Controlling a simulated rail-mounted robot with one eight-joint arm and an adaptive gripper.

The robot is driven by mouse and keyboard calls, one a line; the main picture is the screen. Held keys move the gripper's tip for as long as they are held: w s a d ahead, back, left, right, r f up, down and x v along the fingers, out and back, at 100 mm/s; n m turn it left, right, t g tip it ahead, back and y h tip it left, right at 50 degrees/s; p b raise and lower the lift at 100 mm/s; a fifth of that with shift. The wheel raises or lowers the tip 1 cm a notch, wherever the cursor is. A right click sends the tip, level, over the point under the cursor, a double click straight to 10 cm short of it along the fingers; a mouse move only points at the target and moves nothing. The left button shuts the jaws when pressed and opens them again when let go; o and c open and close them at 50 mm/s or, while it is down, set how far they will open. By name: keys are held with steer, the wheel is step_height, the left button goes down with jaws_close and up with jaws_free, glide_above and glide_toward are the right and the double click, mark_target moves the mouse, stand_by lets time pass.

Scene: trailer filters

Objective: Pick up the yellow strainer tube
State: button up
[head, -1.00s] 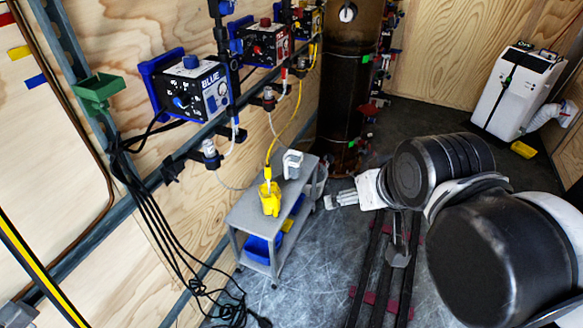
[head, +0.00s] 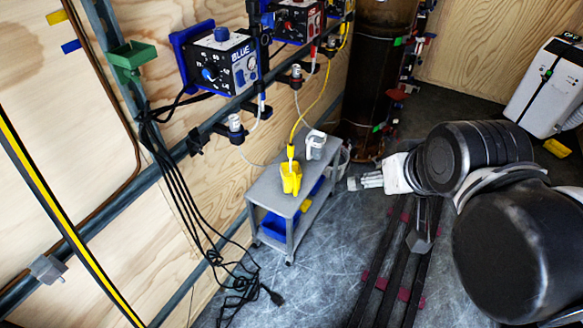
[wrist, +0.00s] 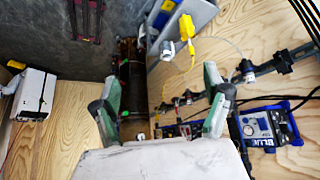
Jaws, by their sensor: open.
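The yellow strainer tube (head: 297,127) is a thin yellow hose hanging down from the wall fittings. Its paler lower end goes into a yellow cup (head: 291,180) on the grey cart (head: 262,188). The strainer tip is hidden in the cup. The wrist view shows the yellow cup (wrist: 187,27) and hose (wrist: 191,58) upside down near the top, beyond the fingers. My gripper (head: 368,182) is to the right of the cart, clear of the cup and tube. In the wrist view its green-padded fingers (wrist: 160,98) are apart with nothing between them.
A white container (head: 315,145) stands behind the cup on the cart. The blue control box (head: 222,62) and black cables (head: 185,185) are on the left wall. A dark column (head: 375,75) stands behind the cart. Floor between cart and rails is open.

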steer(key=c, duration=1)
